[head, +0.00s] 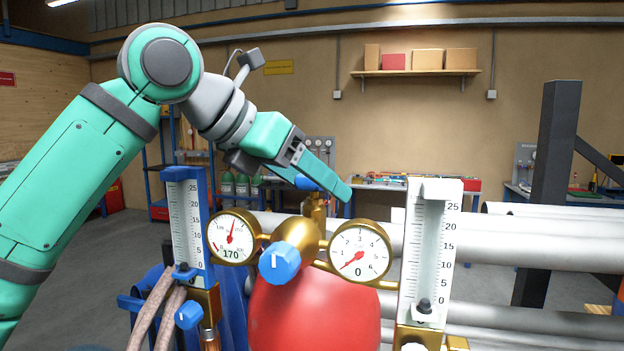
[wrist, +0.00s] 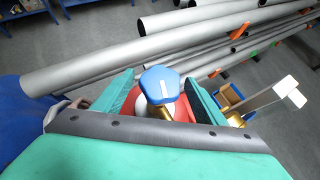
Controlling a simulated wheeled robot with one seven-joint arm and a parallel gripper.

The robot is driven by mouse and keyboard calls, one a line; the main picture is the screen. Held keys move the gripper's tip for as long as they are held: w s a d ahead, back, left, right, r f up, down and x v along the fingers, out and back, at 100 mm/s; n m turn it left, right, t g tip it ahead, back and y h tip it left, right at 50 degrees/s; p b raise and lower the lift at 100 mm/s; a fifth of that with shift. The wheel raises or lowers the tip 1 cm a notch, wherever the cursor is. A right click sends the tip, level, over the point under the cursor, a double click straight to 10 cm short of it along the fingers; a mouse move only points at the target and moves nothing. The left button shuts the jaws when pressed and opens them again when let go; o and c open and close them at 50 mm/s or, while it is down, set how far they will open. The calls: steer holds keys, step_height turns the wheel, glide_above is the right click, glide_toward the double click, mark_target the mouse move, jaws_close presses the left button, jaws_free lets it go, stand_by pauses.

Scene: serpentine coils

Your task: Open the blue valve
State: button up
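A blue valve knob (head: 305,183) sits on top of the brass neck of a red cylinder (head: 315,315). My gripper (head: 333,187) reaches over it from the upper left, and its near finger hides part of the knob in the head view. In the wrist view the blue knob (wrist: 160,84), with a white line on top, lies between the two green fingers of my gripper (wrist: 160,80). The fingers are open, with a gap visible on each side of the knob. Another blue knob (head: 280,262) faces forward on the brass regulator between two gauges.
A left gauge (head: 233,237) and a right gauge (head: 359,251) flank the regulator. A blue flowmeter (head: 187,220) and a white flowmeter (head: 430,250) stand at either side. Grey pipes (head: 540,245) lie on a rack behind, close to the cylinder.

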steer(key=shift+d, duration=0.1)
steer(key=c, duration=1.2)
steer(key=n+t+y, duration=0.1)
steer(key=n+y, duration=0.1)
steer(key=shift+s+n+t, duration=0.1)
steer(key=shift+n+t, duration=0.2)
steer(key=shift+n, duration=0.3)
steer(key=shift+y, duration=0.3)
steer(key=shift+d+n+t+y, duration=0.1)
steer(key=shift+n+t+y, duration=0.8)
steer(key=shift+n+y, duration=0.55)
